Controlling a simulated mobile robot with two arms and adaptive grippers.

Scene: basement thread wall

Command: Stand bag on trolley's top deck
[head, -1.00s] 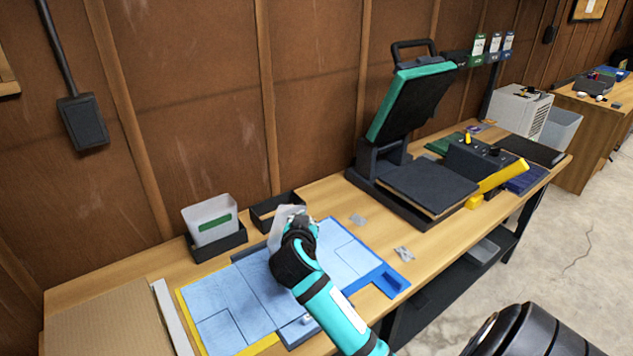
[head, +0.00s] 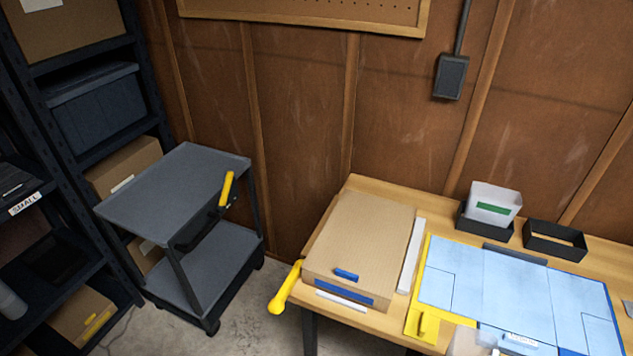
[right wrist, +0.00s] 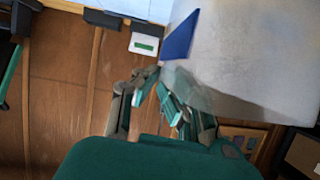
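The trolley stands at left in the head view. Its grey top deck (head: 165,190) is flat and bare, with a yellow handle piece (head: 227,188) at its right side. A pale, partly see-through bag fills much of the right wrist view (right wrist: 255,55). A pale clear piece, likely the same bag, shows at the bottom edge of the head view (head: 465,342). My right gripper (right wrist: 157,80) has its fingertips close together at the bag's edge and seems to pinch it. The exact contact is unclear. My left gripper is in neither current view.
The workbench holds a cardboard stack (head: 360,240), a blue mat (head: 500,290), a white bin (head: 494,203) and a black tray (head: 555,240). A yellow handle (head: 285,288) sticks out at the bench's left end. Shelving (head: 90,110) stands left of the trolley. Some floor (head: 260,310) is clear.

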